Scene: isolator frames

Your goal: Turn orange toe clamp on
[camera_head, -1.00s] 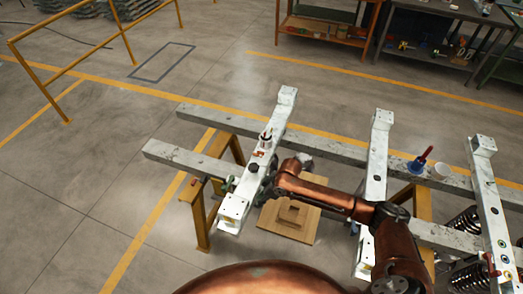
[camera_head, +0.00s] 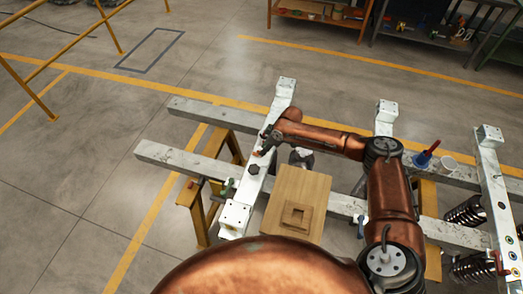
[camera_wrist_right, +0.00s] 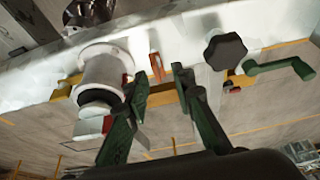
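The orange toe clamp (camera_wrist_right: 155,65) is a small upright orange piece at the white beam in the right wrist view. My right gripper (camera_wrist_right: 160,72) has its two dark green fingers apart, with the clamp just beyond and between the tips. I cannot tell whether either finger touches it. In the head view my right gripper (camera_head: 266,142) is over the left white crossbeam (camera_head: 280,100), and the clamp is small and hard to make out there. My left gripper is not in view.
A white cylinder (camera_wrist_right: 103,70) stands close left of the fingers. A black knob (camera_wrist_right: 226,50) and a green crank handle (camera_wrist_right: 280,66) are to the right. A wooden board (camera_head: 285,185) lies beside the crossbeam. Grey rails (camera_head: 190,160) run under the crossbeams on yellow stands.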

